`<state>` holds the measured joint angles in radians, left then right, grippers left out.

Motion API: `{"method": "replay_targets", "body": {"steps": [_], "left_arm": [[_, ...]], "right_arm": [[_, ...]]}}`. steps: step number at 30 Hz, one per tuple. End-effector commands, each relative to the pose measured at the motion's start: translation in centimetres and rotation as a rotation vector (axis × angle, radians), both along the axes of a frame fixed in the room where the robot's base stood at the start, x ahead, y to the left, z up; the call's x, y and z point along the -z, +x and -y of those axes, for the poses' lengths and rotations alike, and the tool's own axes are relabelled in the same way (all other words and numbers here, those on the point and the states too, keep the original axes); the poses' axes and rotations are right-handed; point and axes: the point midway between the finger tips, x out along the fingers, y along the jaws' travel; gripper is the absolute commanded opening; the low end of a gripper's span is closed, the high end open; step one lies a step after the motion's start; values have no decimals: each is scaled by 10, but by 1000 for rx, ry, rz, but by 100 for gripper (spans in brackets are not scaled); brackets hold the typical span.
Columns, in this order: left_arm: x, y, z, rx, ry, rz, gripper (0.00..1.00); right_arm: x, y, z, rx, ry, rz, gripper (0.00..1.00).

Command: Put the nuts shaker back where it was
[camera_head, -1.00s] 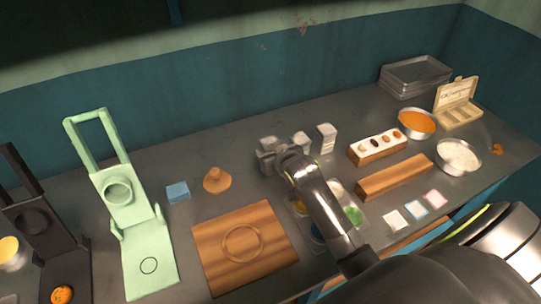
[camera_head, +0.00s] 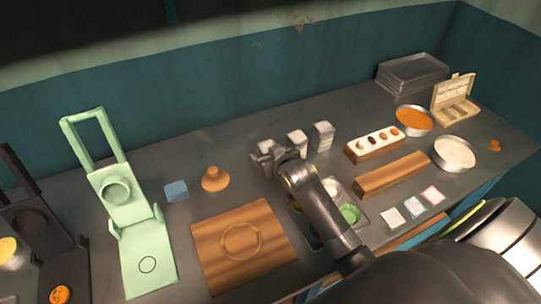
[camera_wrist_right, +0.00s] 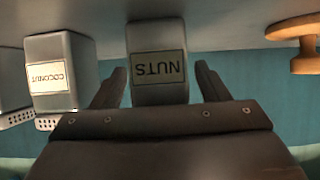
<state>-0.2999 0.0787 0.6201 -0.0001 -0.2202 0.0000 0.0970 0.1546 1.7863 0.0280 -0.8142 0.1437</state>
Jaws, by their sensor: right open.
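The nuts shaker (camera_wrist_right: 158,88), a grey box with a white NUTS label, stands between the fingers of my right gripper (camera_wrist_right: 158,88) in the right wrist view, where the scene appears upside down. The fingers are open, with a gap on each side of it. In the head view the shaker (camera_head: 264,161) is the leftmost of three in a row, partly hidden by my right gripper (camera_head: 272,160). The coconut shaker (camera_wrist_right: 62,72) stands beside it, also seen in the head view (camera_head: 297,143). My left gripper is out of view.
A third shaker (camera_head: 322,137) ends the row. A wooden stamp (camera_head: 215,179) and blue block (camera_head: 176,191) lie left. A wooden board (camera_head: 270,220) and a tray of coloured bins (camera_head: 362,226) are in front. Clear table lies behind the shakers.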

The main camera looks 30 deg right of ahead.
Motion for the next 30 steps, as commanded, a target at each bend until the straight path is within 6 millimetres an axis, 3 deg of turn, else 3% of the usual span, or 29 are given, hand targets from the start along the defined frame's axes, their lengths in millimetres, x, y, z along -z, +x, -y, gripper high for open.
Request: {"method": "replay_targets", "body": {"steps": [8, 21, 30], "left_arm": [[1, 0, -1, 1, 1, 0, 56], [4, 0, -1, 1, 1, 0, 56], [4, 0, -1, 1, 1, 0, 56]], "right_arm": [[-13, -20, -1, 0, 1, 2, 68], [-48, -84, -4, 0, 1, 1, 68], [-59, -104, -5, 0, 1, 1, 68]]}}
